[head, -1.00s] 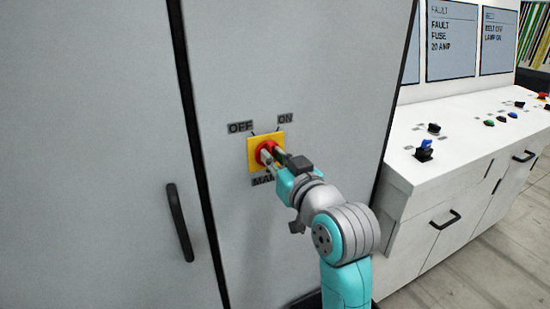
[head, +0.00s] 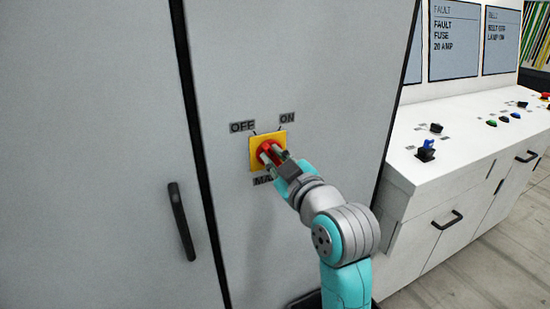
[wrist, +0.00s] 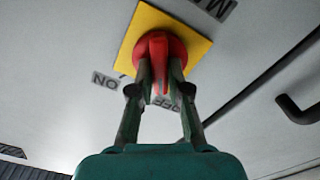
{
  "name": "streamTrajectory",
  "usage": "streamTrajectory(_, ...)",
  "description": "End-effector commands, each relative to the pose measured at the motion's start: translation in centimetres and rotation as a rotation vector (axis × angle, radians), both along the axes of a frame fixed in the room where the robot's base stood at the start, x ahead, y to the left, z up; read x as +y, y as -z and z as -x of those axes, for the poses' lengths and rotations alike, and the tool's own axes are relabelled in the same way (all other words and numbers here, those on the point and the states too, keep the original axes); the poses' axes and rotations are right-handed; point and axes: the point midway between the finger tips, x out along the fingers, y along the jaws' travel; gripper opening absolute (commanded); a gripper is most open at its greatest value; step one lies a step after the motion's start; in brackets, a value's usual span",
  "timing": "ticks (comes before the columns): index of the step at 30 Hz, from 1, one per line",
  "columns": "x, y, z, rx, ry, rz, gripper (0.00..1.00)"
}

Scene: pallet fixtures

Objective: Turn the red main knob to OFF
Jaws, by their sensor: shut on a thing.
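The red main knob (head: 266,147) sits on a yellow square plate (head: 283,136) on the grey cabinet door. The OFF label (head: 242,127) is at its upper left and the ON label (head: 287,118) at its upper right. My gripper (head: 271,153) is at the knob, with one finger on each side of its grip. The wrist view shows the red knob (wrist: 160,47) between both fingers, upside down. There the ON label (wrist: 105,80) is at the left, and OFF is partly hidden behind the fingers. I cannot tell exactly where the knob points.
A black door handle (head: 181,222) stands out on the left cabinet door. A white control desk (head: 455,155) with several buttons and switches is at the right, with screens (head: 455,40) above it. The door face around the plate is clear.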

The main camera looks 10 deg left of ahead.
Motion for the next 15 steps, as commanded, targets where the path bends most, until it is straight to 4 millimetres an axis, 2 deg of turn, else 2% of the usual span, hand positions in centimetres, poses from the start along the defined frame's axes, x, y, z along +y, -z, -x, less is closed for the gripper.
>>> streamTrajectory(10,0.01,0.05,0.01,-0.001,0.0,0.004,0.0)
streamTrajectory(11,0.01,0.05,0.01,-0.001,0.0,0.004,0.19)
streamTrajectory(12,0.01,0.05,0.01,-0.001,0.0,0.004,0.29)
streamTrajectory(14,0.01,0.05,0.01,-0.001,0.0,0.003,0.42)
streamTrajectory(15,0.01,0.04,0.01,-0.001,0.0,0.003,0.42)
